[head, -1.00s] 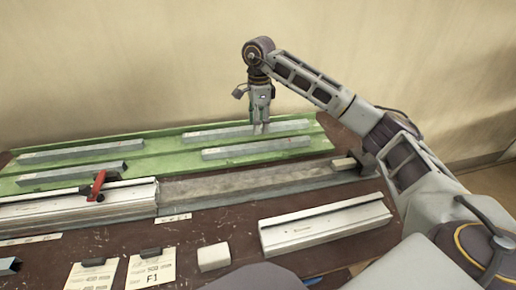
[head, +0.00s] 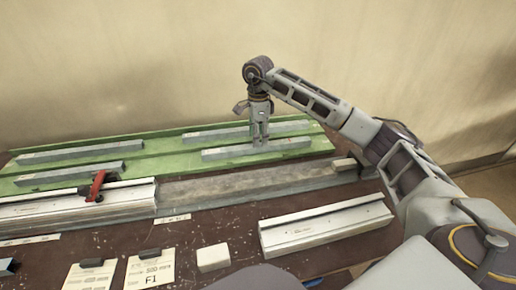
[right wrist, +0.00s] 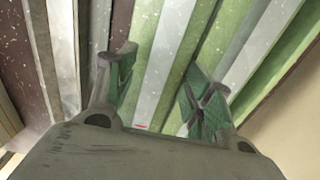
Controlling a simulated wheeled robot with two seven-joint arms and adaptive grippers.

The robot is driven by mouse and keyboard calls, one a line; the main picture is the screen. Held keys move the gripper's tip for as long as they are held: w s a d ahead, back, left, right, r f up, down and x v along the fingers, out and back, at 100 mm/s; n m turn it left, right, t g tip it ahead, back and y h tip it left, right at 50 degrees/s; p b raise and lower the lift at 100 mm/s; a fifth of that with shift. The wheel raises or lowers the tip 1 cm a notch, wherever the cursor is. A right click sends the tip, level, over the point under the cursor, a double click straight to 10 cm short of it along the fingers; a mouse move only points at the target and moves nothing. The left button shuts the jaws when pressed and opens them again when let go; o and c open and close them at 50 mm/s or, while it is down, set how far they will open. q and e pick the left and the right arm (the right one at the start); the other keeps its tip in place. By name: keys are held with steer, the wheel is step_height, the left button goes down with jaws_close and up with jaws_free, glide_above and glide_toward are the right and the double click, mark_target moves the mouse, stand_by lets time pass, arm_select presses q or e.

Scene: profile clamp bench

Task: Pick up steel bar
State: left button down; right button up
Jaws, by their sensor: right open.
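Several grey steel bars lie on a green board (head: 165,155). One bar (head: 225,153) is at the front right of the board, another (head: 215,134) lies behind it, and two more (head: 75,151) (head: 70,174) are to the left. My right gripper (head: 260,143) points down at the front right bar, with its fingertips at that bar in the head view. In the right wrist view the fingers are open, one on each side of a pale bar (right wrist: 165,55). Contact with the bar cannot be told. My left gripper is not in view.
A clamp rail with a red handle (head: 97,186) and a long grey bed (head: 235,183) run in front of the board. A pale metal profile (head: 325,223), a white block (head: 213,257) and paper cards (head: 151,268) lie nearer. A wall stands behind.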

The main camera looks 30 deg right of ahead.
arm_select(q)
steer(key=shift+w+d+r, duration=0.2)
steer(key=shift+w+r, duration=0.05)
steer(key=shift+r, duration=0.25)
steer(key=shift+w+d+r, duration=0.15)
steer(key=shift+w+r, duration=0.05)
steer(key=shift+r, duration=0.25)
arm_select(e)
steer(key=shift+f, duration=1.7)
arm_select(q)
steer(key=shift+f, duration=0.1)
arm_select(e)
steer(key=shift+c, duration=0.2)
steer(key=c, duration=0.5)
jaws_close()
